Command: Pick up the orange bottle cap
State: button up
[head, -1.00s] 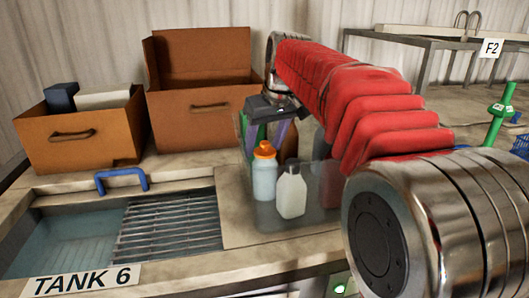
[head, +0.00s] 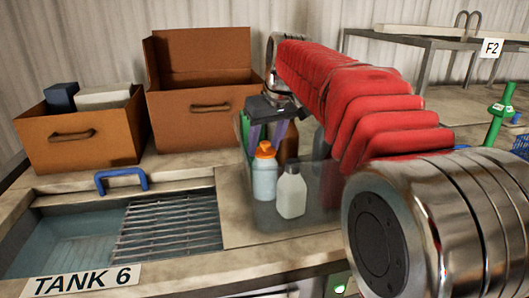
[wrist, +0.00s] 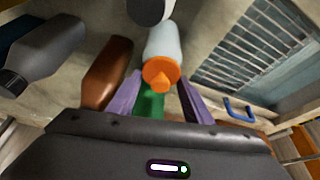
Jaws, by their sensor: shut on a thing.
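The orange bottle cap (head: 265,149) sits on a pale blue-white bottle (head: 264,179), which stands upright in a clear bin (head: 324,205). In the wrist view the orange cap (wrist: 160,74) lies between my gripper's purple fingertips (wrist: 160,78), with the pale bottle (wrist: 163,42) beyond it. My gripper (head: 266,140) comes from above and behind and is shut on the cap. The cap's contact sides are partly hidden by the fingers in the head view.
A white bottle with a dark cap (head: 291,191) stands close to the right. Brown (wrist: 106,73) and green (wrist: 150,105) bottles are near the fingers. Tank 6 has a grate (head: 170,226) and blue handle (head: 121,180). Brown boxes (head: 203,115) stand behind.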

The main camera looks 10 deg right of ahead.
aim_at(265, 142)
notch_tip(265, 142, up, 10)
jog(key=shift+f, duration=0.15)
dwell(0.8)
dwell(0.6)
